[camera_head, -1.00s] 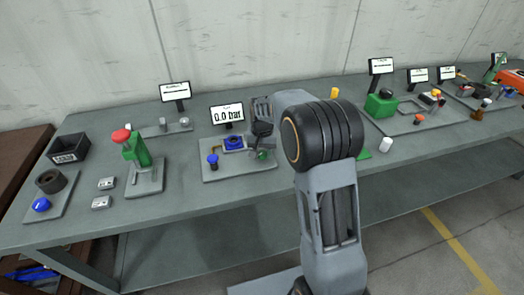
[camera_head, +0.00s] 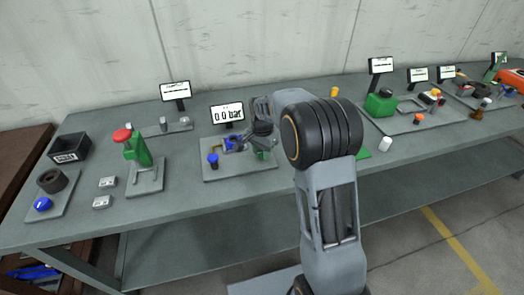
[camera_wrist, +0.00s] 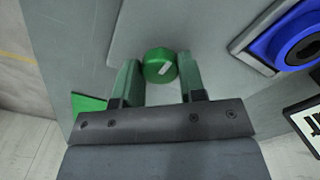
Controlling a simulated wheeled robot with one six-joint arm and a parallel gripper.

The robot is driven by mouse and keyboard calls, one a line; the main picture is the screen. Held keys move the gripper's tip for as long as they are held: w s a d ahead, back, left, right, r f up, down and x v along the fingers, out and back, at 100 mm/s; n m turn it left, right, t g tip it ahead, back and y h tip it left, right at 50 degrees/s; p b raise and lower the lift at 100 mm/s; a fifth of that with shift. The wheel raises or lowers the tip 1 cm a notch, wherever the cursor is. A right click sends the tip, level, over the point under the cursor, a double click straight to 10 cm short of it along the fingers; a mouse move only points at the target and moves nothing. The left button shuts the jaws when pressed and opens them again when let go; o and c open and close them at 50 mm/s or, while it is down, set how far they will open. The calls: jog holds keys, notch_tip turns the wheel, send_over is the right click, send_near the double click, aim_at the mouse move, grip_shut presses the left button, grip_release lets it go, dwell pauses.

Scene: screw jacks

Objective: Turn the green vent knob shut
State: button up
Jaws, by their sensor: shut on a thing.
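In the head view my gripper (camera_head: 262,141) is low over the right part of the grey plate (camera_head: 225,171) with the gauge display. My gripper and wrist partly hide the fittings there. The display (camera_head: 227,113) appears to read 0.0 bar.
A blue ringed part (camera_wrist: 295,38) lies close to the knob in the wrist view. A blue-topped post (camera_head: 213,160) stands at the plate's left. A white cylinder (camera_head: 385,144) stands to the right.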

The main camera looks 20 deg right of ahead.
aim_at(262, 151)
dwell(0.4)
jog(key=o, duration=0.9)
notch_tip(262, 151, up, 14)
jog(key=shift+f, duration=0.1)
dwell(0.4)
jog(key=s+f+n+t, duration=0.1)
jog(key=s+n, duration=0.2)
jog(key=s, duration=0.4)
jog(key=s+f+n+t, duration=0.1)
jog(key=s+n, duration=0.3)
jog(key=s, duration=0.4)
jog(key=s+f+n+t, duration=0.1)
jog(key=s+f+n, duration=0.1)
jog(key=s, duration=0.6)
jog(key=shift+s+f+n+t, duration=0.1)
jog(key=shift+n+t, duration=0.2)
jog(key=shift+n, duration=0.5)
